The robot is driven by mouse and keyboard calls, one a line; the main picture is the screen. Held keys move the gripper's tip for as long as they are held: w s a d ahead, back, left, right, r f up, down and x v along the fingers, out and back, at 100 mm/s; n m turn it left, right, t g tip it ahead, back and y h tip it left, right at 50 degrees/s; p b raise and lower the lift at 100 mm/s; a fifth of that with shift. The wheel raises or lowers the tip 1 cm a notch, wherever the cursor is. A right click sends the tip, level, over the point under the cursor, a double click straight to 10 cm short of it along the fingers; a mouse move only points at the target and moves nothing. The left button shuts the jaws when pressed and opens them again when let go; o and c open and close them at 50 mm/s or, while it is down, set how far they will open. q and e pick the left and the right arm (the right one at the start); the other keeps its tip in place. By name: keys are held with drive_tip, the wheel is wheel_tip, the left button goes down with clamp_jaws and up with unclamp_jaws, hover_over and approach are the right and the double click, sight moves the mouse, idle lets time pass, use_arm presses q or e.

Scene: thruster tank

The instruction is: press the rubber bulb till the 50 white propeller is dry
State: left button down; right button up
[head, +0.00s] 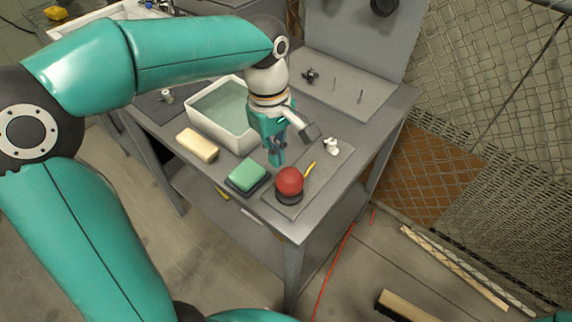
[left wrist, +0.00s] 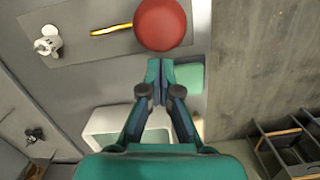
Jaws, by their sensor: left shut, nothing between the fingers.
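The red rubber bulb (head: 289,181) sits on a dark base on a grey board near the table's front corner. In the left wrist view the bulb (left wrist: 160,24) is at the top, just beyond the fingertips. A small white propeller (head: 331,146) lies on the same board behind the bulb, and it shows at the upper left of the left wrist view (left wrist: 47,46). My left gripper (head: 278,160) is shut and empty, pointing down above the table just behind the bulb. In the left wrist view its fingertips (left wrist: 160,64) meet, apart from the bulb in the picture. My right gripper is out of view.
A white water tank (head: 194,118) stands behind my gripper. A green sponge (head: 246,174) and a tan block (head: 198,145) lie in front of it. A grey panel stand (head: 345,95) with dark parts is at the back right.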

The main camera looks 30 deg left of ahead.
use_arm(q)
drive_tip(key=shift+r, duration=0.15)
wheel_tip(320, 180, up, 12)
drive_tip(key=a, duration=0.1)
idle(0.6)
drive_tip(key=shift+w+a, duration=0.1)
idle(0.5)
